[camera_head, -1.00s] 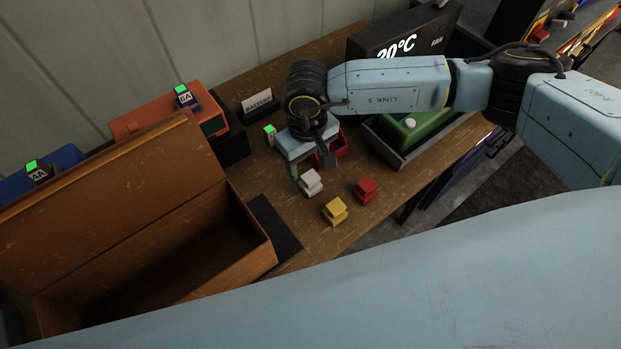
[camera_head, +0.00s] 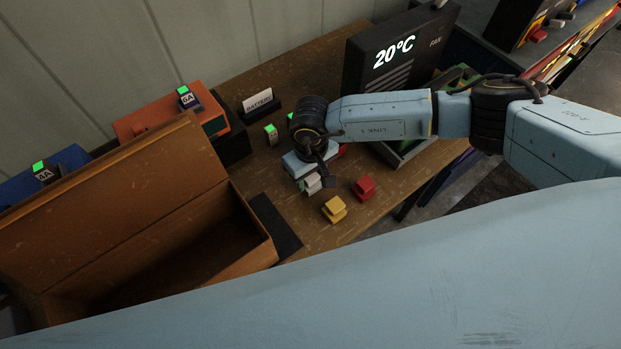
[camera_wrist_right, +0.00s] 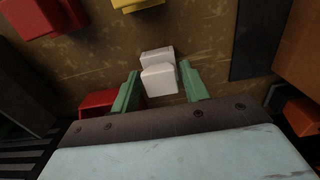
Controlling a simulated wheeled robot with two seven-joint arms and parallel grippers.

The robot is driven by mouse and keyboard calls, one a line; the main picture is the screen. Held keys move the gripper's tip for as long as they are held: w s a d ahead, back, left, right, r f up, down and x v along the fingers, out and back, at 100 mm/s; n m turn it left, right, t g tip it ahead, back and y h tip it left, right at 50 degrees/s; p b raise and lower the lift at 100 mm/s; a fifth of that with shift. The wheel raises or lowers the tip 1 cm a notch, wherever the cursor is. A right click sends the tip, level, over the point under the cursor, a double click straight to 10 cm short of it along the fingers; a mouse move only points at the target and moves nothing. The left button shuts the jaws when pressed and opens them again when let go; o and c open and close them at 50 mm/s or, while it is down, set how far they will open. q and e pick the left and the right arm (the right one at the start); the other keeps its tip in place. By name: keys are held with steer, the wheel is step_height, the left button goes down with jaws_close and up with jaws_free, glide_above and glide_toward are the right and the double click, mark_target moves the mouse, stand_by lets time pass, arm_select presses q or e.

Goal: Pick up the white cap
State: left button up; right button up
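The white cap (camera_head: 313,184) sits on the brown table, mostly covered by my right gripper in the head view. In the right wrist view the white cap (camera_wrist_right: 158,72) shows whole, at the mouth of the gripper. My right gripper (camera_head: 309,180) is over the cap, pointing down. In the right wrist view its two green fingers (camera_wrist_right: 160,86) are spread apart, one on each side of the cap. My left gripper is not in view.
A yellow cap (camera_head: 334,209) and a red cap (camera_head: 364,188) stand close by. A red container (camera_wrist_right: 98,103) lies beside the left finger. An open wooden box (camera_head: 262,256) is at left, a black fan unit (camera_head: 362,72) at the back right.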

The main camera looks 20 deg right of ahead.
steer(key=c, duration=0.7)
steer(key=shift+r, duration=0.15)
